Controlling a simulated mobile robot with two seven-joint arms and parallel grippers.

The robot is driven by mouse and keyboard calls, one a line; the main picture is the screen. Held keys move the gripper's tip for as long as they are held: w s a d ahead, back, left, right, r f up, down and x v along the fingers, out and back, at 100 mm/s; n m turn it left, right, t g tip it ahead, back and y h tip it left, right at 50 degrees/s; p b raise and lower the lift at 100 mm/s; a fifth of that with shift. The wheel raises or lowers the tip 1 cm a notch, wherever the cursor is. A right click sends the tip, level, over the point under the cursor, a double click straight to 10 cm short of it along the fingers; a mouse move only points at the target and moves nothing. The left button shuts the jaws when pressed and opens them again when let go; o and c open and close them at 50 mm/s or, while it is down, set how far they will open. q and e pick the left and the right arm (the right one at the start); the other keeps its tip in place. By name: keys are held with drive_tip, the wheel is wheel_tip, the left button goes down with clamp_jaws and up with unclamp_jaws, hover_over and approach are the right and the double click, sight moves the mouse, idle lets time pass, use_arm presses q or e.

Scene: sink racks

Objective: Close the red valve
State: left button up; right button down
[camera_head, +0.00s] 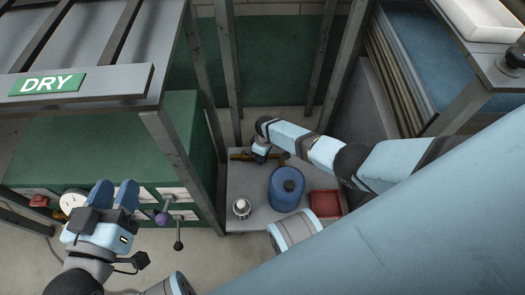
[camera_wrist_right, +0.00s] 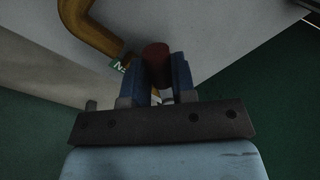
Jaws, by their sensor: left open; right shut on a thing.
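A dark red round piece, which looks like the red valve's handle (camera_wrist_right: 155,53), sits between the blue fingers of my right gripper (camera_wrist_right: 160,78) in the right wrist view. The gripper is shut on it. A brass pipe (camera_wrist_right: 92,28) bends down beside it, with a small green tag (camera_wrist_right: 119,66) partly showing. In the head view my right gripper (camera_head: 260,157) reaches down to the brass pipe (camera_head: 238,155) low between the racks; its fingertips and the valve are hidden there. My left gripper (camera_head: 115,196) is open and empty at the lower left.
A blue jug (camera_head: 287,188), a red tray (camera_head: 325,204) and a small white-topped item (camera_head: 242,208) stand on a grey surface near the pipe. A green cabinet with a gauge (camera_head: 72,203) and a purple knob (camera_head: 162,218) is at left. Metal posts flank the pipe area.

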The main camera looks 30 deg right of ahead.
use_arm(q)
drive_tip(key=shift+r, duration=0.15)
drive_tip(key=shift+r, duration=0.15)
use_arm(e)
drive_tip(key=c, duration=0.9)
unclamp_jaws()
drive_tip(key=shift+c, duration=0.2)
use_arm(q)
wheel_tip(320, 180, up, 10)
drive_tip(key=n+t+p, duration=0.1)
drive_tip(key=t+p, duration=0.3)
drive_tip(key=p, duration=0.3)
drive_tip(key=shift+s+a+p, duration=0.3)
drive_tip(key=shift+s+p, duration=0.1)
drive_tip(key=shift+s, duration=0.05)
use_arm(e)
wheel_tip(320, 180, up, 14)
drive_tip(key=w+d, duration=0.1)
drive_tip(key=d, duration=0.1)
drive_tip(key=shift+w+f, duration=0.2)
drive_tip(key=shift+w, duration=0.05)
drive_tip(key=shift+d, duration=0.1)
